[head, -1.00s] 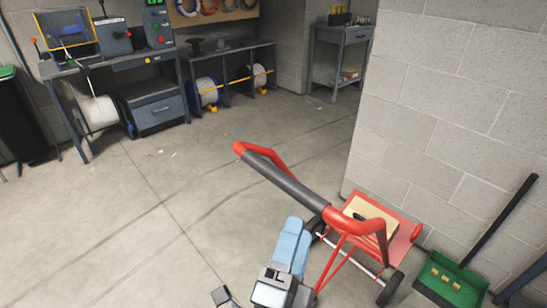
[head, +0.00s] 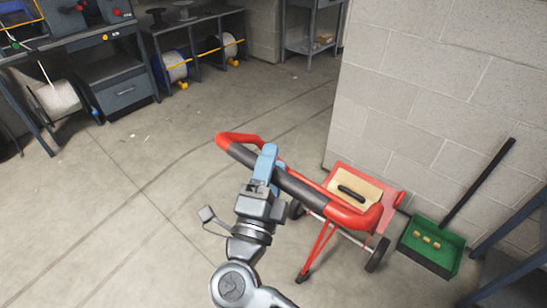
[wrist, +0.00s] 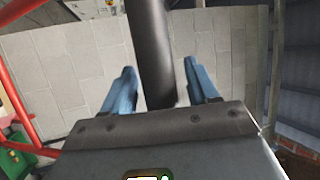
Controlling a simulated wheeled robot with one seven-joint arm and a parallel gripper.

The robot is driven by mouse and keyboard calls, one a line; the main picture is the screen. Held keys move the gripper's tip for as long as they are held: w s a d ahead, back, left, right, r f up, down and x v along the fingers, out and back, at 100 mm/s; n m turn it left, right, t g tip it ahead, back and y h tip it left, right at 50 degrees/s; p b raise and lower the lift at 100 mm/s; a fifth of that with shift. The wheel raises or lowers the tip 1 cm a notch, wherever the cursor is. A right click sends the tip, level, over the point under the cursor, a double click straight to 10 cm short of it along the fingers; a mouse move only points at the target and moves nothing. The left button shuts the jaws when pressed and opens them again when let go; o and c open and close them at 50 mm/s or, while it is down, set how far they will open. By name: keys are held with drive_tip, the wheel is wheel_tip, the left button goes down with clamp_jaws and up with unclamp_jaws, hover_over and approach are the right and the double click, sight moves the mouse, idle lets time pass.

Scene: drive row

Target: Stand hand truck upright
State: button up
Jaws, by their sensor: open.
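The red hand truck (head: 368,217) leans back beside the block wall, its dark grip bar (head: 303,190) towards me. Its wheels and a thin red leg reach down to the floor. A tan box with a black handle (head: 352,193) is at its plate end. My gripper (head: 268,160), with blue fingers, is at the grip bar. In the wrist view the bar (wrist: 150,45) runs between the two open fingers, with a visible gap on the right side. Contact on the left finger cannot be told.
A green dustpan (head: 432,245) with small tan pieces and a black handle lies right of the truck. The block wall (head: 440,110) stands close behind. A workbench with spools (head: 60,97) is at the left. The floor at left is open.

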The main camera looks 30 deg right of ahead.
drive_tip(key=shift+w+d+r, duration=0.15)
drive_tip(key=shift+w+d, duration=0.1)
drive_tip(key=shift+d, duration=0.1)
clamp_jaws()
idle(0.4)
